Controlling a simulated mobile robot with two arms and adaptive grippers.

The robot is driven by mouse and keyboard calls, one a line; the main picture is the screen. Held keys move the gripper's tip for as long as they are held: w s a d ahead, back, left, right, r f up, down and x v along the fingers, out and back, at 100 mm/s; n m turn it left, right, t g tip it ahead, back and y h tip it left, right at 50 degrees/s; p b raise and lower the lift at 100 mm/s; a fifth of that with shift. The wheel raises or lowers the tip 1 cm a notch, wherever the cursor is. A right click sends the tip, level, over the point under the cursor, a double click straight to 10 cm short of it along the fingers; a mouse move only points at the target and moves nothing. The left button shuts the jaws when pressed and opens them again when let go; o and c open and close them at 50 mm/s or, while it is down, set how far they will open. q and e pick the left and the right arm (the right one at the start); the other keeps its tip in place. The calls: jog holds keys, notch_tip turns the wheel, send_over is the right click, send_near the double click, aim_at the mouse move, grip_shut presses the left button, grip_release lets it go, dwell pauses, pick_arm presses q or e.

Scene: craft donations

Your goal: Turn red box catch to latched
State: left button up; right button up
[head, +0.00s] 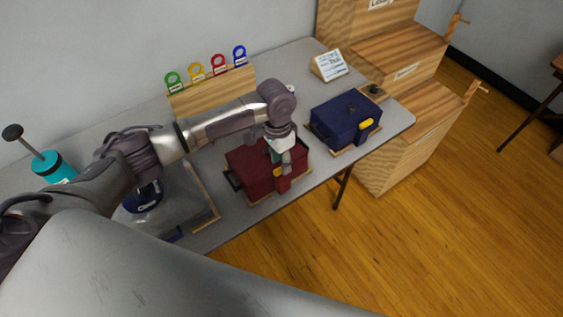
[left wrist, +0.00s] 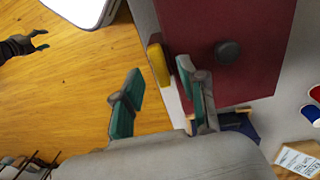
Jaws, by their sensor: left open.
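The dark red box (head: 250,178) sits on the table, and its lid looks closed. It also fills the upper middle of the left wrist view (left wrist: 245,70). Its yellow catch (left wrist: 158,65) is on the front side; in the head view it shows only in part (head: 278,172). I cannot tell the catch's exact setting. My left gripper (left wrist: 160,98) is open and empty at the box's front edge, with the catch just beyond and between its fingers. My right gripper (left wrist: 30,43) appears at the far left of the left wrist view, fingers apart, away from the box.
A blue box (head: 340,115) with a yellow catch stands to the right. A wooden rack (head: 210,92) with coloured rings is behind. A teal pump (head: 53,167) and a tray (head: 200,205) are left. The table's front edge is close to the red box.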

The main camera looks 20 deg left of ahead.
pick_arm(q)
jog(key=shift+d+f, duration=0.1)
jog(key=shift+f, duration=0.85)
jog(key=shift+c, duration=0.2)
grip_shut()
